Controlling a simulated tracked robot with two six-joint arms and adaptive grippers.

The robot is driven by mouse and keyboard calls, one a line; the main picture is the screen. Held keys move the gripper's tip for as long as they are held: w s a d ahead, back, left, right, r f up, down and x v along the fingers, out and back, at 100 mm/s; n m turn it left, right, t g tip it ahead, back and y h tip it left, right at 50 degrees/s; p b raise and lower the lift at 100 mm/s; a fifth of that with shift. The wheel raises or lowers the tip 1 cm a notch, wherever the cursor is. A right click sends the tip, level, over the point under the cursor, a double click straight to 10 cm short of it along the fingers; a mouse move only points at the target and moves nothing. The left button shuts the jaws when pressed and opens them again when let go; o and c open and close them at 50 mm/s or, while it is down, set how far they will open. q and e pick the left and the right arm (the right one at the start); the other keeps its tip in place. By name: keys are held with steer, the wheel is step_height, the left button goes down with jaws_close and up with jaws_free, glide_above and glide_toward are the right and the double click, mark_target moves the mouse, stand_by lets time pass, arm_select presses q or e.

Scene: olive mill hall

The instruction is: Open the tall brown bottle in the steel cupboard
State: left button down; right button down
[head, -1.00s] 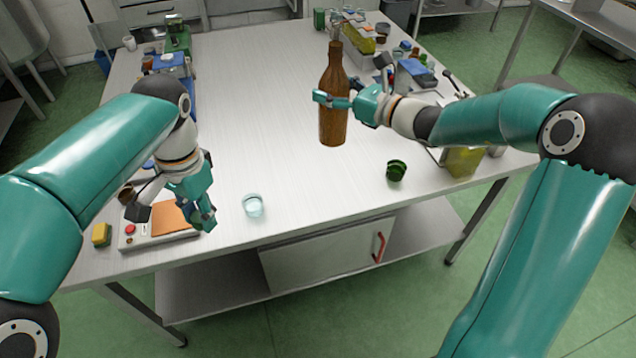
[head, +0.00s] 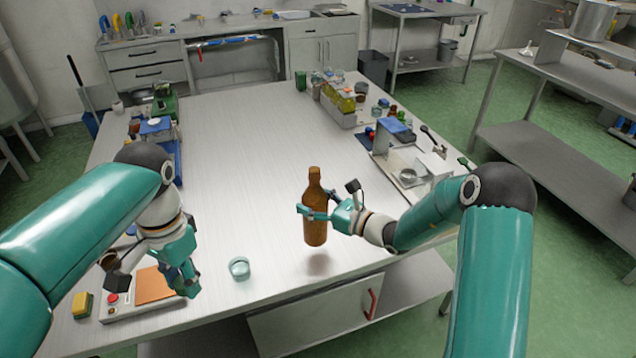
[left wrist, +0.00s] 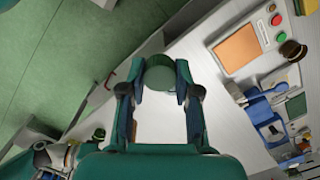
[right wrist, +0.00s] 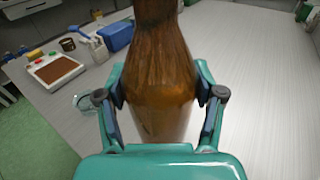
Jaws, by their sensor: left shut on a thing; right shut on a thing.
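My right gripper (head: 317,213) is shut around the body of the tall brown bottle (head: 315,232). It holds the bottle upright, a little above the table, with a shadow below. In the right wrist view the bottle (right wrist: 160,70) fills the space between the fingers; its top is out of frame. I cannot tell whether it has a cap. My left gripper (head: 190,284) is shut on a dull green round thing (left wrist: 165,75), low over the table's left front. The steel cupboard (head: 310,320) under the table is shut, with a red handle (head: 371,303).
A glass cup (head: 239,268) stands between the grippers. A control box (head: 135,300) with an orange pad and a yellow block (head: 82,305) are at the left front. Several goods line both table sides, including a grey bin (head: 343,113). The middle of the table is clear.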

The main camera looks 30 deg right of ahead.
steer(key=shift+f, duration=2.45)
steer(key=shift+c, duration=0.7)
jaws_free()
steer(key=shift+f, duration=0.1)
steer(key=shift+s, duration=0.1)
